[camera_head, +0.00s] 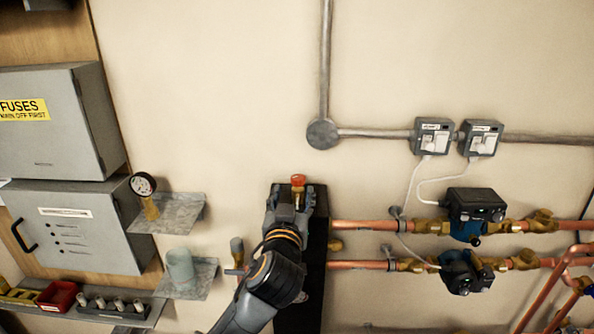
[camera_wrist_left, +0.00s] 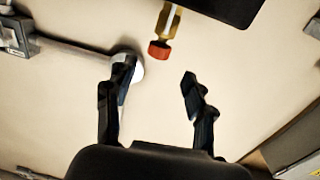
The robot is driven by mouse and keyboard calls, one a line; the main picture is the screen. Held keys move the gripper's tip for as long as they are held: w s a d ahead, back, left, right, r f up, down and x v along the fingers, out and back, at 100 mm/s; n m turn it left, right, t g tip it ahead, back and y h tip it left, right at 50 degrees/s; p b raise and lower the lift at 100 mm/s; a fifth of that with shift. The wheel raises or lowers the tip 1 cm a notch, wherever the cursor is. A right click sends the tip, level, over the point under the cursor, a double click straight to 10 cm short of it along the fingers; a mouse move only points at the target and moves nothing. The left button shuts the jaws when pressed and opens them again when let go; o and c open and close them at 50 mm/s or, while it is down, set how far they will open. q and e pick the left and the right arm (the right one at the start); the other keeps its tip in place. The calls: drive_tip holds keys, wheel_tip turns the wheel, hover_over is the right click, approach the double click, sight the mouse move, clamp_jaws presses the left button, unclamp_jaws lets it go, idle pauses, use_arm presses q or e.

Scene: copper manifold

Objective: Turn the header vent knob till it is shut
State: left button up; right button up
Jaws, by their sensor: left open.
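The header vent knob (camera_head: 298,179) is a small red cap on a brass stem at the top of the black manifold block (camera_head: 314,262). In the left wrist view the red knob (camera_wrist_left: 159,50) hangs from its brass stem (camera_wrist_left: 168,20), just beyond the fingertips and roughly centred between them. My left gripper (camera_head: 291,199) is at the top of the block, by the knob; in its wrist view the gripper (camera_wrist_left: 158,72) has its two fingers apart with nothing between them. The arm hides part of the block. My right gripper is not in view.
Copper pipes (camera_head: 362,226) with two dark pumps (camera_head: 476,206) run right from the block. Grey shelves at left hold a gauge (camera_head: 144,186) and a cup (camera_head: 181,267). Grey cabinets (camera_head: 75,225) stand farther left. The wall above the knob is clear up to a grey conduit (camera_head: 322,134).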

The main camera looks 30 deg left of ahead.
sight(298, 179)
use_arm(q)
drive_tip(key=p+x, duration=0.2)
drive_tip(key=x, duration=0.4)
drive_tip(key=shift+w+r, duration=0.2)
drive_tip(key=shift+w, duration=0.15)
drive_tip(key=shift+p+x, duration=0.35)
drive_tip(key=shift+x, duration=0.4)
drive_tip(key=shift+f, duration=0.15)
drive_tip(key=shift+c, duration=0.2)
clamp_jaws()
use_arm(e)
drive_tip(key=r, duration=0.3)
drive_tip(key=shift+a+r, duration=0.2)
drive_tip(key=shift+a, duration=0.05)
